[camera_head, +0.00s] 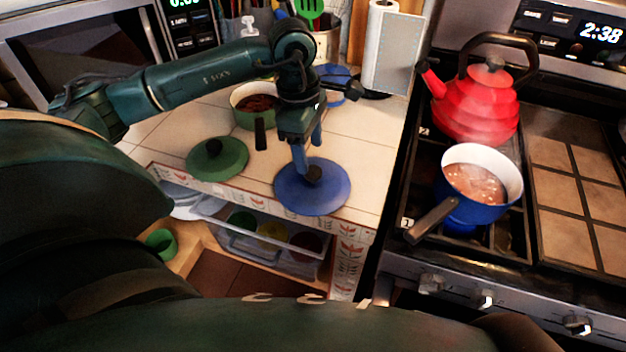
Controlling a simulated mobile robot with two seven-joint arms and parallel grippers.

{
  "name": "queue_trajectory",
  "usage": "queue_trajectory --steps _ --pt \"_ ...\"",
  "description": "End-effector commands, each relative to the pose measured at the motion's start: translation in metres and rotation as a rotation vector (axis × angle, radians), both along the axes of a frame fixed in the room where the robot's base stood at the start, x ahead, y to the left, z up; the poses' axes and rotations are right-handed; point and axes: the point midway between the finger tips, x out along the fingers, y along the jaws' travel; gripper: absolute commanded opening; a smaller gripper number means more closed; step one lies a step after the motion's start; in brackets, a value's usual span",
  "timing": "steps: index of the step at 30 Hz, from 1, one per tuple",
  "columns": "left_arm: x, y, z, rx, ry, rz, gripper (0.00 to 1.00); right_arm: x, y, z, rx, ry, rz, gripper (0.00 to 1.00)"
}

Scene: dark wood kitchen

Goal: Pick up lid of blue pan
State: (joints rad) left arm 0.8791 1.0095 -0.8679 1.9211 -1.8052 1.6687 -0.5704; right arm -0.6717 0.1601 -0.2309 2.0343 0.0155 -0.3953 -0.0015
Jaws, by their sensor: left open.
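The blue lid (290,197) lies flat on the tiled counter near its front edge, with a dark knob (314,174) at its middle. My left gripper (308,158) points down over the lid with open fingers, close by the knob. I cannot tell whether the fingers touch the knob or lid. The blue pan (468,213) stands uncovered on the stove to the right, with brown bubbling liquid inside and its handle towards the front left. My right gripper is not in view.
A green lid (217,163) lies left of the blue lid. A green pan (243,116) with dark contents stands behind, beside my left arm. A red kettle (478,112) is behind the blue pan. A paper towel roll (383,45) stands at the back. Counter right of the blue lid is clear.

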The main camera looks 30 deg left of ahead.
Motion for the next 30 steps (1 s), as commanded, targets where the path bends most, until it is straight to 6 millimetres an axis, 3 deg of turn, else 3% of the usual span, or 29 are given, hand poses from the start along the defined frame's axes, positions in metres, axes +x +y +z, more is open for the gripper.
queue_trajectory --steps 6,12,20,30 --pt "0.001 -0.002 -0.024 -0.001 0.006 0.001 0.58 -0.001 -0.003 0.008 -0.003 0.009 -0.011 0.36" --pt "0.002 -0.005 -0.049 -0.001 0.002 0.0 0.58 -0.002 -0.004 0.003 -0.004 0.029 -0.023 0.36" --pt "0.003 -0.005 -0.052 -0.001 0.0 -0.001 0.58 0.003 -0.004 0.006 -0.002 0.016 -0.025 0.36" --pt "0.003 -0.005 -0.052 -0.001 0.0 0.0 0.31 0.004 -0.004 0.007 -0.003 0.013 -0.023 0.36"
